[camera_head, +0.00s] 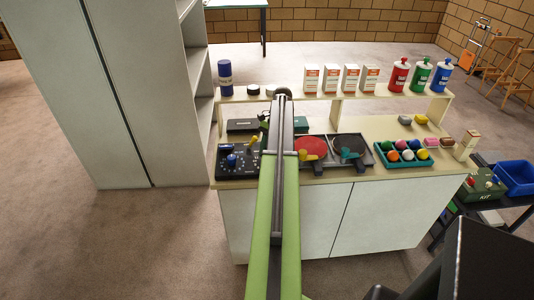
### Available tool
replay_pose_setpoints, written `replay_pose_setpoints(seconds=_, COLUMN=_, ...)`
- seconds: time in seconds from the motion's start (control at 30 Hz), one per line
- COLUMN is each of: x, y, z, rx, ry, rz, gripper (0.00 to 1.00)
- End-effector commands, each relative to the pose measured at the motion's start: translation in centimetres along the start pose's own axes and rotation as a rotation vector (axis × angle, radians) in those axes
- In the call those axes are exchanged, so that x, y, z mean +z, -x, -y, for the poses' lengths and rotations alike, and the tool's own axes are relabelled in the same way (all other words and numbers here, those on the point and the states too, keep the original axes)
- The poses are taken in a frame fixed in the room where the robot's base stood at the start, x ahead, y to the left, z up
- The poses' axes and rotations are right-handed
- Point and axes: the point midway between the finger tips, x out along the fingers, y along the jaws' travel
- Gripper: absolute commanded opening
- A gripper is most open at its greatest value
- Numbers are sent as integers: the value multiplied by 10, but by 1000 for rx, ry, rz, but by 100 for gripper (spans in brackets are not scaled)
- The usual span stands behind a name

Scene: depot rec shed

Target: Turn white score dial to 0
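A black control panel (232,161) lies at the left front of the counter. It carries a blue knob (231,160), a yellow-topped lever (253,140) and small pale marks too small to read. I cannot make out a white score dial for certain; part of the panel's right side is close to or behind my arm. My green and grey arm reaches from the bottom of the view over the counter, just right of the panel. My gripper does not show; the arm's far end appears to hide it.
The counter (400,128) also holds a red paddle (311,146), a dark paddle (349,146) and a teal tray (377,150) of coloured balls. A raised shelf behind (308,97) carries cartons and bottles. A tall grey cabinet (140,90) stands close on the left.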

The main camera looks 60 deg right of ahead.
Motion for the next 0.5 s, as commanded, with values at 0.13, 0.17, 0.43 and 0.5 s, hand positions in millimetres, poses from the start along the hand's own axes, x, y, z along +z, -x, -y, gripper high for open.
replay_pose_setpoints(seconds=0.13, x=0, y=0, z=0, rx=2, ry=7, rz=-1, gripper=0)
replay_pose_setpoints(seconds=0.17, x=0, y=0, z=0, rx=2, ry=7, rz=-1, gripper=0)
replay_pose_setpoints(seconds=0.43, x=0, y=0, z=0, rx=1, ry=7, rz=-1, gripper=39)
replay_pose_setpoints(seconds=0.5, x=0, y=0, z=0, rx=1, ry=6, rz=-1, gripper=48)
